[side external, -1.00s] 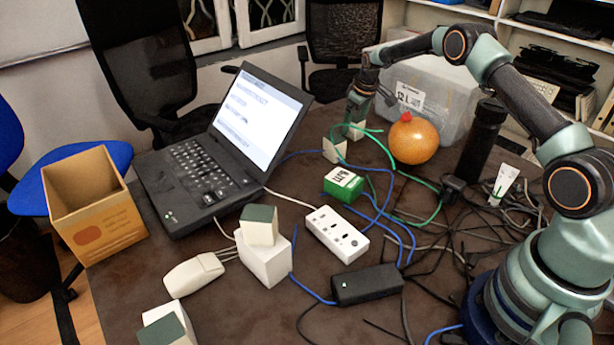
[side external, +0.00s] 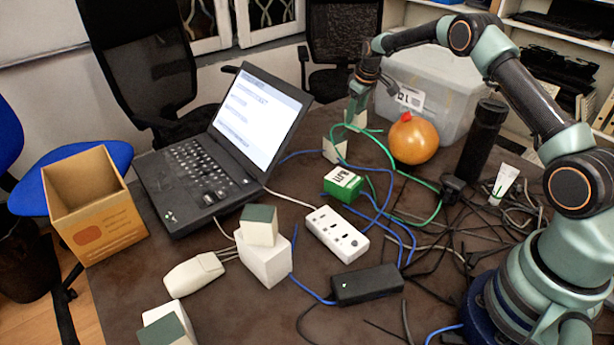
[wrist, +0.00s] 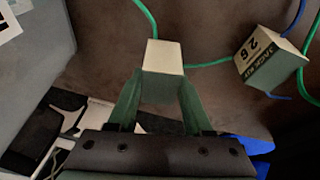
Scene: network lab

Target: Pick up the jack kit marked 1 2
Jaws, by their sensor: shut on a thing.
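In the wrist view my gripper (wrist: 160,112) is shut on a small box (wrist: 163,57) with a cream face and green sides. No marking shows on the faces I can see, so I cannot tell its number. In the side view my gripper (side external: 354,112) is at the far side of the table, with the pale box (side external: 355,119) in it, small and partly hidden. A second box (wrist: 268,62), marked JACK KIT 26, lies apart to the right in the wrist view; it seems to be the pale box (side external: 335,150) beside my gripper in the side view.
An orange ball-like object (side external: 413,140) and a clear bin (side external: 445,85) stand right of my gripper. A green labelled box (side external: 343,183), power strip (side external: 337,234), laptop (side external: 215,165) and open carton (side external: 108,225) are nearer. Cables cover much of the table's right side.

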